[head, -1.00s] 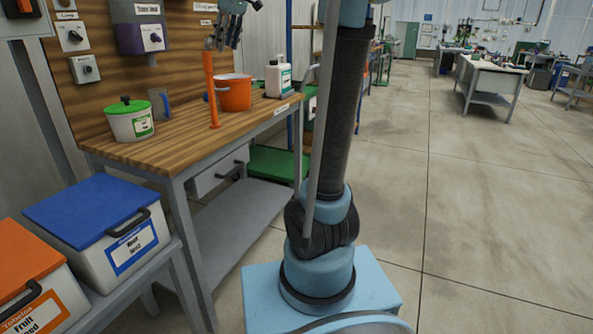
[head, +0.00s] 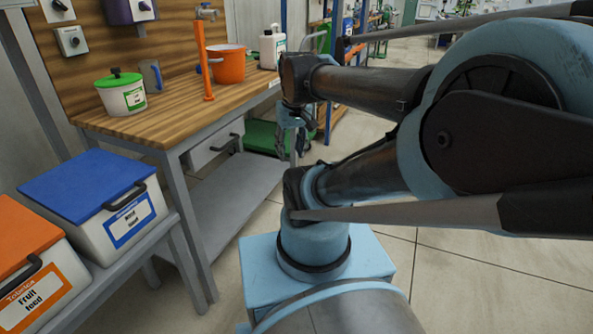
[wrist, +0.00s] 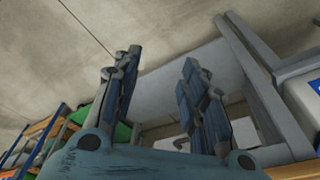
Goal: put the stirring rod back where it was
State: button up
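My gripper (head: 294,143) hangs low off the bench's right end, below the top and partly hidden by my arm. In the wrist view its blue fingers (wrist: 162,62) are apart with nothing between them, so it is open and empty.
A white pot with green lid (head: 121,94), a grey jug (head: 150,77) and a white canister (head: 271,47) stand on the bench. Blue-lidded (head: 90,185) and orange-lidded (head: 22,235) bins stand at left. A lower shelf (head: 235,200) is bare.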

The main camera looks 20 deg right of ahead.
jog(key=s+d+f+m, duration=0.1)
jog(key=s+f, duration=0.3)
jog(key=f, duration=0.1)
jog(key=shift+f, duration=0.4)
jog(key=shift+w, duration=0.1)
dwell(0.7)
